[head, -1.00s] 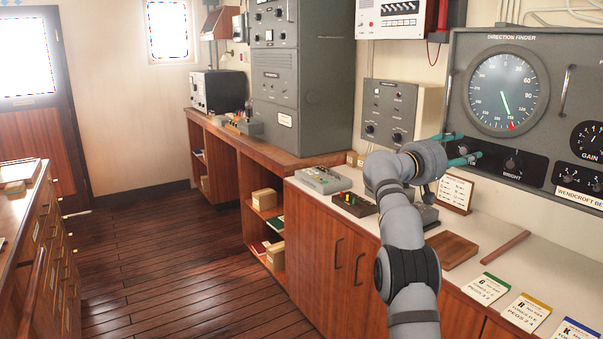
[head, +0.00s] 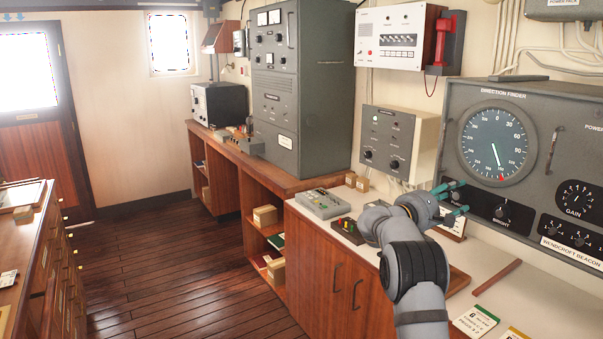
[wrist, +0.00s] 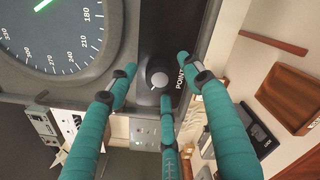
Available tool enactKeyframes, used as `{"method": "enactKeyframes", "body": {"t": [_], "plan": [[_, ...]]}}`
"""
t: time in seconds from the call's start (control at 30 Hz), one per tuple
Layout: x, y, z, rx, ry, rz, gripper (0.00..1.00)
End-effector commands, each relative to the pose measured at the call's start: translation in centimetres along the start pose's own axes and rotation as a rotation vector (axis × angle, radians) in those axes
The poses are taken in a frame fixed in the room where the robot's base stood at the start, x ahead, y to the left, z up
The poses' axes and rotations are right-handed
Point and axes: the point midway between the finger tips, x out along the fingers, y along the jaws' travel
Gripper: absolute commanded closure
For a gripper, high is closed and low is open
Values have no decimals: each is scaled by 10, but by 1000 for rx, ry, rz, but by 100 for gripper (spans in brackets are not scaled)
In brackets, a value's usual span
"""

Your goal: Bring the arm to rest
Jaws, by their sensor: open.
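My gripper (head: 455,202) is at the end of my grey arm, in front of the lower left part of the direction finder panel (head: 467,150). In the wrist view the three fingers (wrist: 162,88) reach toward a dark strip with a grey knob (wrist: 159,80). The knob shows between the fingertips; I cannot tell whether any finger touches it. My forearm hides part of the counter.
A white-topped counter (head: 480,262) runs under the panel. It holds a grey box with buttons (head: 320,204), a wooden tray (wrist: 290,97), a reddish rod (head: 497,276) and cards (head: 475,320). A grey control box (head: 396,141) is on the wall. The wooden floor (head: 190,270) is clear.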

Motion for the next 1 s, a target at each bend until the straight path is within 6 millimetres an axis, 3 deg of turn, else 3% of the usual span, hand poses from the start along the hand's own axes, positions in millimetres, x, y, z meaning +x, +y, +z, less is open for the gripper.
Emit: {"method": "enactKeyframes", "body": {"t": [0.03,0.4,1.0], "plan": [[0,5,6,-45,2,-1,50],[0,2,3,-266,0,-1,50],[0,0,0,-305,0,0,50]]}}
